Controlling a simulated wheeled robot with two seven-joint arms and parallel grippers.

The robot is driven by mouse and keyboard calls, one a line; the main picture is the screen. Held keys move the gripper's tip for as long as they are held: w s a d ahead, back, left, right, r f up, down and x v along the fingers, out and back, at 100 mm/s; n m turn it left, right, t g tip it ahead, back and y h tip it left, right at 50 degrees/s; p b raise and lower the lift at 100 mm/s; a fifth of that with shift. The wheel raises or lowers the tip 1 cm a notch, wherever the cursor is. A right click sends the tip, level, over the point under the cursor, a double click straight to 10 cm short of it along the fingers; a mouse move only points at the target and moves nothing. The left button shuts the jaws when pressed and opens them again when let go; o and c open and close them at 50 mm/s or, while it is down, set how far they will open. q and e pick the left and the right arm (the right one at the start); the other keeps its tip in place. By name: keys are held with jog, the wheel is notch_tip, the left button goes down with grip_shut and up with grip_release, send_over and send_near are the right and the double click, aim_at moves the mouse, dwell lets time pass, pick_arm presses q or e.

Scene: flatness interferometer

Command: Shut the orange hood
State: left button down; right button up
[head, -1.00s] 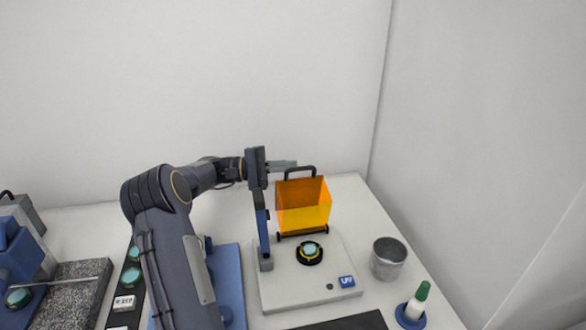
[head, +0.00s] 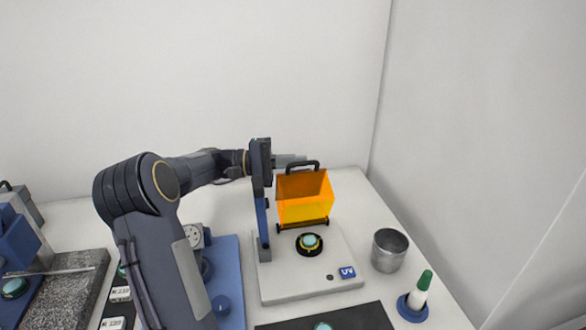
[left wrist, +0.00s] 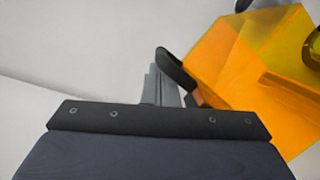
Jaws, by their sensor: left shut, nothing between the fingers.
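The orange hood (head: 303,197) is a see-through box with a dark handle (head: 302,165) on its top edge. It stands raised at the back of the pale instrument base (head: 310,287), hinged near a dark bar. A teal round piece in a black ring (head: 309,243) sits uncovered on the base in front of it. My left gripper (head: 292,160) is shut and empty, its fingertips just behind or beside the handle; contact is unclear. In the left wrist view the hood (left wrist: 245,62) is at right and the handle lies close by the fingers (left wrist: 163,85). My right gripper is not in view.
A blue post (head: 262,225) rises at the base's left side. A dark mat (head: 350,318) lies in front. A granite block (head: 62,293) is at far left.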

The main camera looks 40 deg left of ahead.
aim_at(298, 185)
pick_arm(q)
jog(key=d+b, duration=0.1)
jog(key=s+d+m+b, duration=0.2)
jog(key=shift+s+f, duration=0.1)
jog(key=shift+f, duration=0.15)
jog(key=shift+s+d+r+m+b, duration=0.15)
jog(key=shift+s+m+b, duration=0.05)
jog(key=shift+m+b, duration=0.2)
jog(key=shift+s+d+r, duration=0.1)
jog(key=shift+d+r, duration=0.05)
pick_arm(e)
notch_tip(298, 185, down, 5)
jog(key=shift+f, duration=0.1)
